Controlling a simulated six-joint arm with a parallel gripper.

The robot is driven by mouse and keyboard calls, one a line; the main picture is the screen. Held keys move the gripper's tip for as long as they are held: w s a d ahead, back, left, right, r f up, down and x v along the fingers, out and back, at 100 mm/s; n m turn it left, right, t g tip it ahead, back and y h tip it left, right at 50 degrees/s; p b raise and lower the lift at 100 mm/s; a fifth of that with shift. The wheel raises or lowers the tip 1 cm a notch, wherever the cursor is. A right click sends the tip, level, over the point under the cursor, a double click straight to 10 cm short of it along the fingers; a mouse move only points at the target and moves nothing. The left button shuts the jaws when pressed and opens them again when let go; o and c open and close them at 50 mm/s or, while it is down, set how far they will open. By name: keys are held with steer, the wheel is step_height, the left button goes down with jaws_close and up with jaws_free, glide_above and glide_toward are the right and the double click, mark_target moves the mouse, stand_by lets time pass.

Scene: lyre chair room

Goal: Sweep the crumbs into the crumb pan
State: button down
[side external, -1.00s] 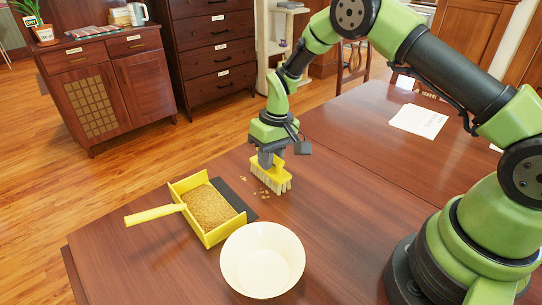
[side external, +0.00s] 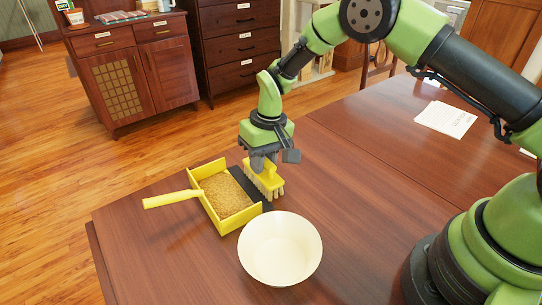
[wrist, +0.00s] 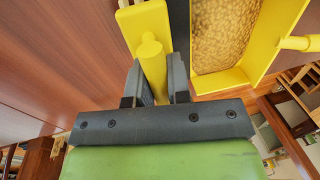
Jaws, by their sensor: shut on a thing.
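The yellow crumb pan (side external: 237,224) lies on the table with its handle pointing left and a dark lip (side external: 240,181) on its right side. A layer of tan crumbs (side external: 226,194) fills its floor; it also shows in the wrist view (wrist: 222,38). My gripper (side external: 262,162) is shut on the yellow handle of a brush (side external: 266,179) with pale bristles. The brush stands upright at the lip side of the pan, bristles down at about table height. In the wrist view both fingers (wrist: 156,72) flank the handle. No loose crumbs show on the table; the brush may hide some.
A cream bowl (side external: 280,248) stands close in front of the pan and brush. Papers (side external: 446,119) lie on the table at the right. The table (side external: 345,190) is clear to the right of the brush. The table's left edge is near the pan handle.

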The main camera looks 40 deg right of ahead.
steer(key=shift+r, duration=0.1)
steer(key=shift+d+r, duration=0.35)
steer(key=shift+r, duration=0.45)
steer(key=shift+d+r, duration=0.35)
steer(key=shift+r, duration=0.5)
steer(key=shift+d+r, duration=0.35)
steer(key=shift+r, duration=0.45)
